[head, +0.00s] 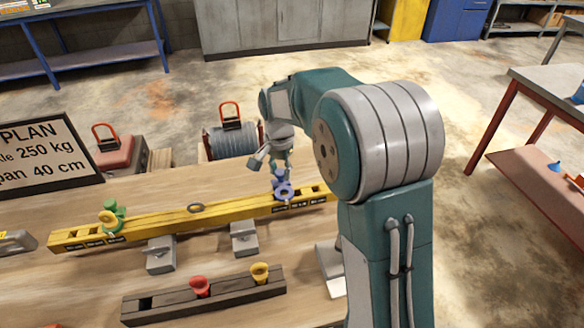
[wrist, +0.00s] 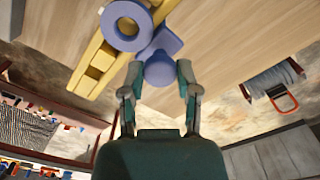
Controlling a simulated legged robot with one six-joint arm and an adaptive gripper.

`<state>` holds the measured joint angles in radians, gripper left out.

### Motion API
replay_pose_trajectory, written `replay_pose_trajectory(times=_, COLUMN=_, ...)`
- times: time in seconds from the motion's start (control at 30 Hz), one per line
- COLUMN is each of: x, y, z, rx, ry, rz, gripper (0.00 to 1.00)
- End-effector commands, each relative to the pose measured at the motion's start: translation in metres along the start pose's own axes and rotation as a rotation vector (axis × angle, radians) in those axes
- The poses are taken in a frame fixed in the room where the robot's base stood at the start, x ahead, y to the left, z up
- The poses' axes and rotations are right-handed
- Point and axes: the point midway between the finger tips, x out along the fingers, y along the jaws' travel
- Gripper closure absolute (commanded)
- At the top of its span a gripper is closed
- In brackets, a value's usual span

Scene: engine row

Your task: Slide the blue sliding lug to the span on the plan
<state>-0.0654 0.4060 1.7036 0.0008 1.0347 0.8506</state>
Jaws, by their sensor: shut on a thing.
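The blue sliding lug (head: 284,190) sits on the yellow beam (head: 165,221) near its right end. Its ring and round knob also show in the wrist view (wrist: 158,45). My gripper (head: 268,165) reaches down to the lug from behind the beam. In the wrist view its two fingers (wrist: 159,80) are on either side of the knob, shut on it. A green lug (head: 112,217) is at the beam's left end. The plan board (head: 45,150) is cut off at left; it reads "250 kg" and "span 40 cm" in part. The beam's dark labels are too small to read.
The beam rests on grey blocks (head: 160,255) on the wooden table. A dark wooden rack (head: 225,300) in front holds a red cup (head: 200,286) and a yellow cup (head: 260,272). A cable drum (head: 230,140) stands behind.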

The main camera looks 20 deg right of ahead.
Motion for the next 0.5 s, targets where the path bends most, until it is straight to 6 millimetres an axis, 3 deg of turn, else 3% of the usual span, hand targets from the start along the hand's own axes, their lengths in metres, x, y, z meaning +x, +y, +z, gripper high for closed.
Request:
replay_pose_trajectory(times=0.1, x=-0.0001, y=-0.0130, z=0.0111, rx=-0.003, ry=0.005, rz=-0.004, gripper=1.00)
replay_pose_trajectory(times=0.37, x=-0.0003, y=-0.0137, z=0.0116, rx=0.000, ry=0.005, rz=-0.006, gripper=1.00)
replay_pose_trajectory(times=0.4, x=-0.0002, y=-0.0138, z=0.0117, rx=0.000, ry=0.005, rz=-0.006, gripper=0.45)
replay_pose_trajectory(times=0.43, x=-0.0002, y=-0.0137, z=0.0118, rx=0.000, ry=0.005, rz=-0.006, gripper=0.31)
replay_pose_trajectory(times=0.47, x=-0.0002, y=-0.0136, z=0.0118, rx=0.000, ry=0.005, rz=-0.005, gripper=0.24)
replay_pose_trajectory(times=0.5, x=-0.0002, y=-0.0135, z=0.0119, rx=0.000, ry=0.004, rz=-0.005, gripper=0.24)
